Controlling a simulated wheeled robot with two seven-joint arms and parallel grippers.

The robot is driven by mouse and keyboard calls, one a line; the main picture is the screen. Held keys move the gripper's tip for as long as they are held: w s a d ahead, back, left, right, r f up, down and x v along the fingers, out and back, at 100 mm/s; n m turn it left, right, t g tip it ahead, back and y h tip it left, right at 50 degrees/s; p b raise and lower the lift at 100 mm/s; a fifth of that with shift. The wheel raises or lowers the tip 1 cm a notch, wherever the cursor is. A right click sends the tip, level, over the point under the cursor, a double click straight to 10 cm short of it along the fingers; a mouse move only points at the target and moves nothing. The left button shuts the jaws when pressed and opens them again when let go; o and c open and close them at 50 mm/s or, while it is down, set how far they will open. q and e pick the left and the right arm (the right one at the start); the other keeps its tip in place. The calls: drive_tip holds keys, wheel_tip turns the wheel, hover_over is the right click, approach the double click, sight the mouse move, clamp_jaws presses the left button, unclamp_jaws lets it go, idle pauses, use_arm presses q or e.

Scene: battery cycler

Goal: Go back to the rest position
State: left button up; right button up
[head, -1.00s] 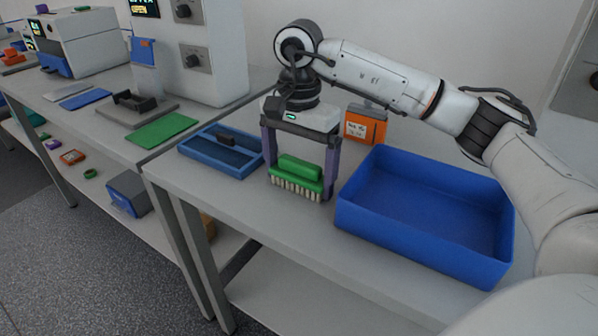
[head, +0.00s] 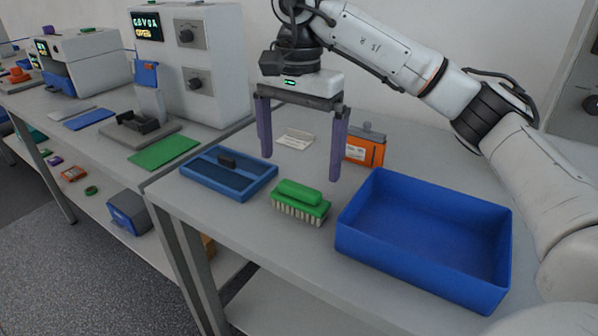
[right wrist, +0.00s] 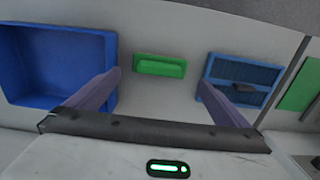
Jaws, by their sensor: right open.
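My right gripper (head: 300,165) is open and empty, with purple fingers spread wide. It hangs above and behind a green brush (head: 300,202), apart from it. The brush lies bristles down on the grey table between the blue tray and the blue bin. In the right wrist view the green brush (right wrist: 159,66) shows beyond and between the two open fingers (right wrist: 160,85). My left gripper does not show in either view.
A deep blue bin (head: 425,240) stands right of the brush. A shallow blue tray (head: 228,178) with a dark piece lies to its left. An orange box (head: 364,148) and a white card (head: 296,139) are behind. A grey cycler cabinet (head: 190,60) stands at the back left.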

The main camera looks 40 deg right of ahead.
wheel_tip(320, 180, up, 2)
idle(0.4)
